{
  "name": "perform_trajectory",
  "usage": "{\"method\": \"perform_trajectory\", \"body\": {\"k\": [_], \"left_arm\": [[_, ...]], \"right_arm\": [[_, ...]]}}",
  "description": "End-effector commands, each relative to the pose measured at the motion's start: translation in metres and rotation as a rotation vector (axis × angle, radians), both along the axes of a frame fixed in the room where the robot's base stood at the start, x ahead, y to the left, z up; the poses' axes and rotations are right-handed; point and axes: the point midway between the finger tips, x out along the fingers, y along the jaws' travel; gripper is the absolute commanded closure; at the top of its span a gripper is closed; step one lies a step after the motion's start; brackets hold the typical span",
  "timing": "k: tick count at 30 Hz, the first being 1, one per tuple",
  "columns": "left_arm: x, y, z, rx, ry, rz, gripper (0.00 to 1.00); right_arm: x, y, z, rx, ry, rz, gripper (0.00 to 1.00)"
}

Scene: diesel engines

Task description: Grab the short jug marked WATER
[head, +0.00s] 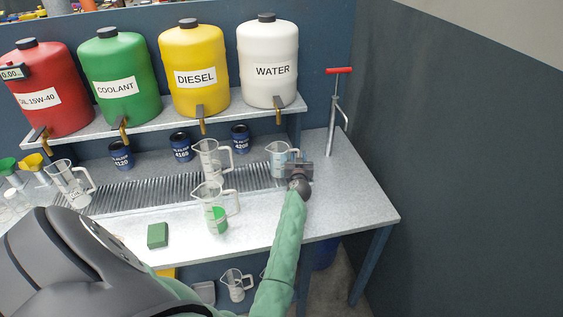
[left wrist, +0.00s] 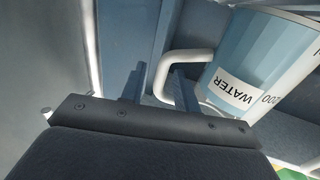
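The short jug marked WATER (head: 277,160) stands upright at the right end of the slatted drain strip on the bench, with pale blue liquid in it. In the left wrist view the jug (left wrist: 262,52) shows its WATER label, with its white handle toward my gripper. My left gripper (head: 297,169) is at the jug's right side, at the handle. In the left wrist view its two fingers (left wrist: 158,78) are apart, and the handle's outer bar appears in the gap between them. I cannot tell whether they touch it. My right gripper is not in view.
A tall clear jug (head: 211,158) stands left of the WATER jug, and a jug with green liquid (head: 216,211) stands in front. A red-handled pump (head: 338,110) stands at the back right. The white WATER tank (head: 268,62) sits on the shelf above. The bench's right end is clear.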

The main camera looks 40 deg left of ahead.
Motion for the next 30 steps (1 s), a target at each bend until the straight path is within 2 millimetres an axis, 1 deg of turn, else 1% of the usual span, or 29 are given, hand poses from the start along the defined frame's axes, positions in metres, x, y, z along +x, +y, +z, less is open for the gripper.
{"method": "perform_trajectory", "body": {"k": [1,4,13,14,18,19,30], "left_arm": [[0.0042,0.0029,0.0000,-0.003,-0.001,0.002,0.69],[0.0087,0.0055,-0.0002,-0.002,0.000,0.000,0.69],[0.0107,0.0074,-0.0004,-0.001,0.000,0.000,0.69],[0.0107,0.0074,-0.0003,-0.001,0.000,0.000,0.71],[0.0107,0.0074,-0.0002,-0.001,-0.001,0.000,0.98],[0.0107,0.0074,-0.0003,-0.001,-0.001,0.000,1.00],[0.0108,0.0075,0.0009,0.000,-0.001,0.000,1.00]], "right_arm": [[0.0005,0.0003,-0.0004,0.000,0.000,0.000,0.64],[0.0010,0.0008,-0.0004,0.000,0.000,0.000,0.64],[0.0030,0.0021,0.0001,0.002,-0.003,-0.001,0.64],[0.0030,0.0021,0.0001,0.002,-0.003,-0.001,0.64],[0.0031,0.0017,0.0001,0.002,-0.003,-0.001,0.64],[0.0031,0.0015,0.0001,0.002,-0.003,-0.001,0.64],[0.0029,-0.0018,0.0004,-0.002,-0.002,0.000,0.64]]}}
